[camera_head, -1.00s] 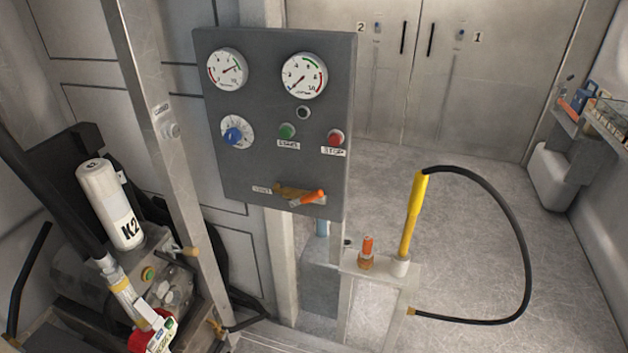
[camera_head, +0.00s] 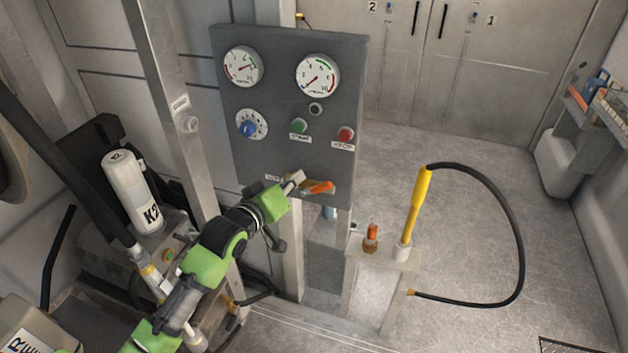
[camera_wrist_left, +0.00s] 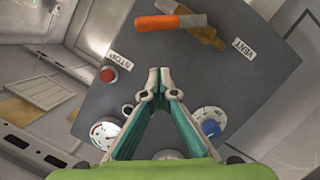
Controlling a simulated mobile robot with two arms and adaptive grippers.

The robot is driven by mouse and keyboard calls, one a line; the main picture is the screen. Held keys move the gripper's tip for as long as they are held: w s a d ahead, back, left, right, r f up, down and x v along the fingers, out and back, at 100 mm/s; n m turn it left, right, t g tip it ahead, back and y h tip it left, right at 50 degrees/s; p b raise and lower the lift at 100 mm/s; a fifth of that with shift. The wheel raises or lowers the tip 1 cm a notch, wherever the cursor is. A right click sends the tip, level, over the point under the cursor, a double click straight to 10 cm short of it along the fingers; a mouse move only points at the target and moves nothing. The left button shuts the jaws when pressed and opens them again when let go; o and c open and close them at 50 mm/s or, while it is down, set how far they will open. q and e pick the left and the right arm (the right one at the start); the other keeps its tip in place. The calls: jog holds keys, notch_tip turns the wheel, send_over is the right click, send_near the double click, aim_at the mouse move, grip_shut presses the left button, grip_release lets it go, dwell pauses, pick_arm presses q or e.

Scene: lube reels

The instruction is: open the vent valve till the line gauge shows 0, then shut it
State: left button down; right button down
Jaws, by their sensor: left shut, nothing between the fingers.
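The vent valve has an orange-gripped lever (camera_head: 320,187) on a brass body low on the grey panel (camera_head: 225,130). In the left wrist view the lever (camera_wrist_left: 165,22) lies beyond my fingertips, beside the VENT label (camera_wrist_left: 243,49). My left gripper (camera_head: 297,180) is shut and empty, just left of the orange grip in the head view; contact is unclear. It also shows in the left wrist view (camera_wrist_left: 158,84). The left gauge (camera_head: 243,66) has its needle toward upper right. The right gauge (camera_head: 317,75) has its needle toward lower left. Their labels are unreadable. My right gripper is out of view.
A blue knob (camera_head: 248,129), a green button (camera_head: 299,125) and a red button (camera_head: 346,134) sit above the valve. A yellow-handled hose (camera_head: 414,200) stands on a pedestal to the right. The floor further right is clear.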

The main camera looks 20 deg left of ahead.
pick_arm(q)
send_over(314, 191)
jog(key=w+a, duration=0.2)
jog(key=shift+f+p, duration=0.4)
jog(key=shift+f, duration=0.2)
jog(key=shift+s+d+f+p, duration=0.2)
jog(key=shift+d+f+p, duration=0.1)
jog(key=shift+f, duration=0.15)
jog(key=shift+s+d+f+p, duration=0.2)
jog(key=shift+d+f, duration=0.1)
jog(key=shift+f, duration=0.15)
jog(key=shift+s+d+f, duration=0.4)
jog(key=shift+s+f, duration=0.1)
jog(key=shift+s, duration=0.15)
jog(key=shift+f, duration=0.1)
